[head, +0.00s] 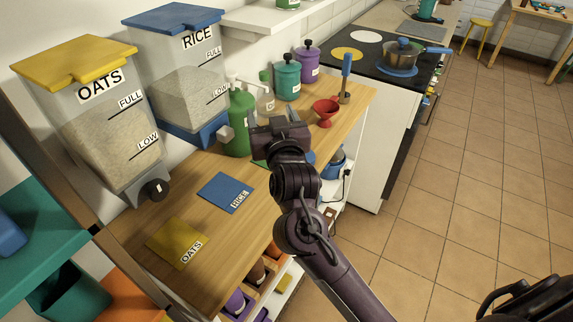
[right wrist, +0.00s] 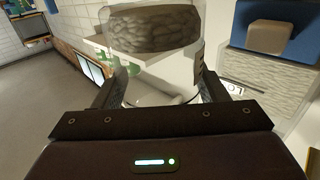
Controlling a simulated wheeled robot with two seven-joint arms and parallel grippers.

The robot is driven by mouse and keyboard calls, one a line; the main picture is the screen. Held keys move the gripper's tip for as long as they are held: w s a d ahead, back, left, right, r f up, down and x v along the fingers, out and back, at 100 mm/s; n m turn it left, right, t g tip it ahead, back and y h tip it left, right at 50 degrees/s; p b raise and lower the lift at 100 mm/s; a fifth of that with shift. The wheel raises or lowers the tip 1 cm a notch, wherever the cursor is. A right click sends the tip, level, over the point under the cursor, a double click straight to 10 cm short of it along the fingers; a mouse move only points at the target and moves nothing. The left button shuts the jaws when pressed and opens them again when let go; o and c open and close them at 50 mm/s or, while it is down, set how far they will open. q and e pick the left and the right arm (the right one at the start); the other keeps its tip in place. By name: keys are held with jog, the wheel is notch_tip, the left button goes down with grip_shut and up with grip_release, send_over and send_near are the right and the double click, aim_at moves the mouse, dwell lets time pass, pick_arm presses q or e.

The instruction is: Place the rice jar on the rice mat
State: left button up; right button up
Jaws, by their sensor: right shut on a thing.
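My right gripper (head: 277,132) is above the wooden counter, to the right of the rice mat and apart from it. In the right wrist view, the gripper (right wrist: 160,85) is shut on a clear jar with grainy contents (right wrist: 152,32). The jar appears upside down there; I cannot read its label. In the head view, my gripper and arm hide most or all of the jar. The blue rice mat (head: 225,193) lies bare on the counter, its RICE label showing. My left gripper is not in view.
The yellow oats mat (head: 177,243) lies nearer on the counter. Oats (head: 100,120) and rice (head: 180,85) dispensers are at the wall. A green bottle (head: 238,122), teal jar (head: 287,80), purple jar (head: 306,66) and red funnel (head: 325,110) stand further back.

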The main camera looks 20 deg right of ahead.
notch_tip(320, 180, down, 18)
jog(key=shift+d+f+p, duration=0.1)
jog(key=shift+p, duration=0.8)
jog(key=shift+f, duration=0.1)
jog(key=shift+f, duration=0.2)
jog(key=o, duration=1.1)
jog(key=shift+r, duration=0.15)
